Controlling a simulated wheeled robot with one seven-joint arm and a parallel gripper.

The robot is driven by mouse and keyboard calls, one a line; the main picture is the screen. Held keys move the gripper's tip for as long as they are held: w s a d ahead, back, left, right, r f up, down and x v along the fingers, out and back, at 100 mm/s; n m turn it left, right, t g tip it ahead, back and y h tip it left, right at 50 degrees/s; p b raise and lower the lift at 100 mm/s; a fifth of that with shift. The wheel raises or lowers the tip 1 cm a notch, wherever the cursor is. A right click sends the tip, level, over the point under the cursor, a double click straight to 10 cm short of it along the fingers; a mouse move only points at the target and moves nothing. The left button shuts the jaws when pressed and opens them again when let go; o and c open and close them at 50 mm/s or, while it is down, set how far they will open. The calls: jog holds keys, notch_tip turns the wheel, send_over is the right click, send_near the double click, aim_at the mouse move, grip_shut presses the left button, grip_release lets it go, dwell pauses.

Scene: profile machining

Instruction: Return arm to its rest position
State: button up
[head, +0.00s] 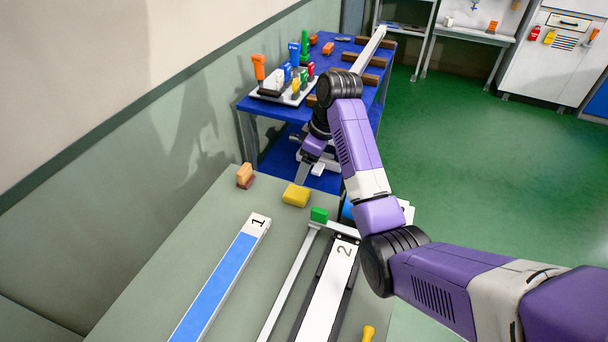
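My purple, white and black arm enters at the right and bends up over the near table. Its black upper joint is in front of the blue table. From there the forearm folds down to my gripper (303,173), which hangs near the far edge of the grey-green table (150,270). The fingers are small and partly hidden, so I cannot tell if they are open or shut. I see no object clearly held in them.
Profile 1 (222,285), blue and white, and profile 2 (328,290) lie on the near table. A yellow block (296,195), an orange brush (245,176) and a green block (319,215) sit nearby. The blue table (262,107) holds a tool rack. Green floor is open at right.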

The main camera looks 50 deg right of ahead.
jog(key=shift+s+r, duration=0.1)
jog(key=shift+r, duration=0.2)
dwell(0.4)
jog(key=w+d+r+m+t+h, duration=0.3)
jog(key=w+d+r+t, duration=0.15)
jog(key=w, duration=0.25)
jog(key=s+a+f+m+t+h, duration=0.2)
jog(key=s+a+m+t+h, duration=0.15)
jog(key=s+a+t, duration=0.9)
jog(key=s+a+g+y, duration=0.1)
jog(key=s+a, duration=0.5)
jog(key=s, duration=0.4)
jog(key=s+a+r+n+g+y, duration=0.1)
jog(key=s+a+g+y, duration=0.1)
jog(key=s+a, duration=0.4)
jog(key=s+a+n+g+y, duration=0.1)
jog(key=s+a, duration=0.5)
jog(key=s, duration=0.9)
jog(key=shift+s+r+g+y, duration=0.2)
jog(key=shift+r+g+y, duration=0.15)
jog(key=shift+g+y, duration=0.35)
jog(key=shift+a+n, duration=0.1)
jog(key=shift+n, duration=0.15)
